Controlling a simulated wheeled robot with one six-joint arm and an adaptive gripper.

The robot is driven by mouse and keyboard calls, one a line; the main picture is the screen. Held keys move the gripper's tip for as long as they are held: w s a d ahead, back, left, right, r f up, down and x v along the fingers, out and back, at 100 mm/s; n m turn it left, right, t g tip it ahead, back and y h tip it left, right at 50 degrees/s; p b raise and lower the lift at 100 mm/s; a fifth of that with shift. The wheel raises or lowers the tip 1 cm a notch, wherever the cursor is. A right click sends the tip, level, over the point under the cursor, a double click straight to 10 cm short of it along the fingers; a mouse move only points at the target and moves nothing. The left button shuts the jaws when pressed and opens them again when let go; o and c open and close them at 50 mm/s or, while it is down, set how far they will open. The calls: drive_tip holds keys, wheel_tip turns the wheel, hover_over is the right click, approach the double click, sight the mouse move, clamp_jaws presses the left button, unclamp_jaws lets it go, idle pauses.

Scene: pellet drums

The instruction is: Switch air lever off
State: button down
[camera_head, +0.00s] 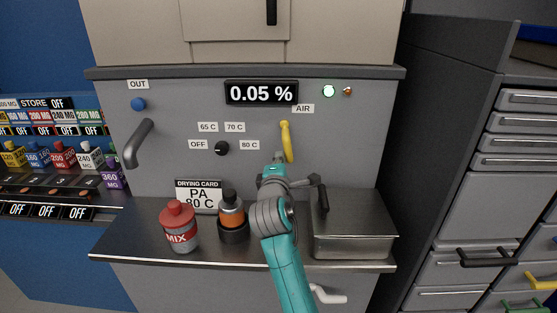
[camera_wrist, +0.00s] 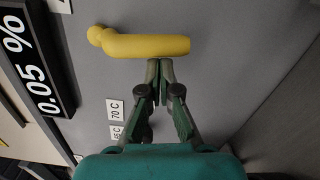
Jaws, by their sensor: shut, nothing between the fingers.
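The yellow air lever (camera_head: 286,142) is on the grey panel below the AIR label (camera_head: 303,108). It hangs down from its pivot, tilted slightly right at its lower end. In the wrist view the lever (camera_wrist: 145,46) lies across the top of the picture, its round pivot end at left. My gripper (camera_head: 279,158) is at the lever's lower left. In the wrist view my gripper (camera_wrist: 160,64) is shut and empty, its fingertips right at the lever's edge near the free end. I cannot tell whether they touch.
A display (camera_head: 261,93) reads 0.05 %, and a green lamp (camera_head: 329,91) is lit. A temperature knob (camera_head: 222,148) and a grey handle (camera_head: 138,143) are left. On the shelf stand a red-capped MIX bottle (camera_head: 179,227), a dark orange-banded bottle (camera_head: 232,212) and a metal box (camera_head: 354,224).

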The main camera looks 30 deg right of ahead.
sight(291, 157)
drive_tip(key=shift+s+d+n, duration=0.15)
drive_tip(key=shift+d+n, duration=0.1)
drive_tip(key=shift+n, duration=0.15)
drive_tip(key=d+n, duration=0.1)
drive_tip(key=s+d+n, duration=0.1)
drive_tip(key=n, duration=0.1)
drive_tip(key=shift+s, duration=0.2)
drive_tip(key=shift+s+d+r+n, duration=0.55)
drive_tip(key=shift+d+r+n, duration=0.2)
drive_tip(key=shift+r+n, duration=0.15)
drive_tip(key=shift+s+d+r+n, duration=0.55)
drive_tip(key=shift+d+r+n, duration=0.2)
drive_tip(key=shift+r, duration=0.1)
drive_tip(key=shift+s+d+r+n, duration=0.55)
drive_tip(key=shift+d+r+n, duration=0.2)
drive_tip(key=shift+r+n, duration=0.15)
drive_tip(key=shift+r, duration=0.2)
drive_tip(key=shift+s, duration=0.1)
drive_tip(key=f+v, duration=0.1)
drive_tip(key=v, duration=1.1)
